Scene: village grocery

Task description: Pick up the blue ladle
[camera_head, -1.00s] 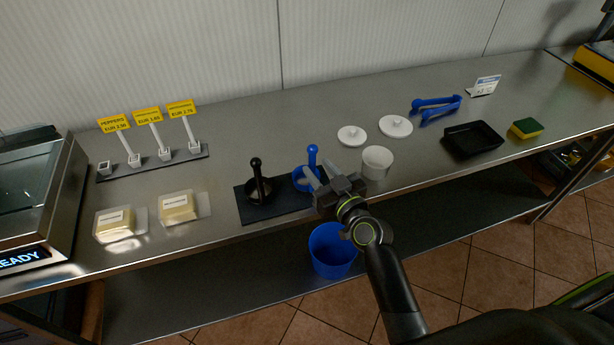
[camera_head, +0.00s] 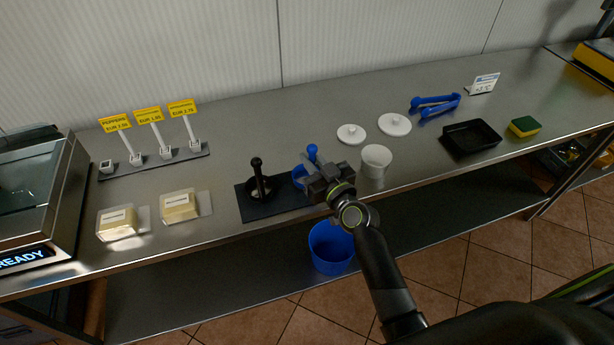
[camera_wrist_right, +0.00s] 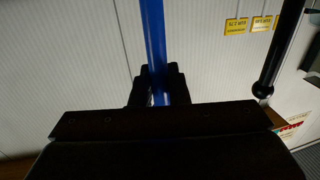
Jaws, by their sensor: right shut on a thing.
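The blue ladle (camera_head: 312,152) stands upright with its knob-ended handle up, beside the black ladle (camera_head: 257,178) on the dark mat (camera_head: 281,207). My right gripper (camera_head: 312,172) reaches in from the lower right and is shut on the ladle's handle. In the right wrist view the blue handle (camera_wrist_right: 154,40) runs up from between the fingers (camera_wrist_right: 157,88). The ladle's lower part is mostly hidden by my gripper in the head view. My left gripper is not in view.
A white cup (camera_head: 375,161) stands close to the right of my gripper, with two white lids (camera_head: 394,124) behind it. A blue bucket (camera_head: 331,249) is below the counter's front edge.

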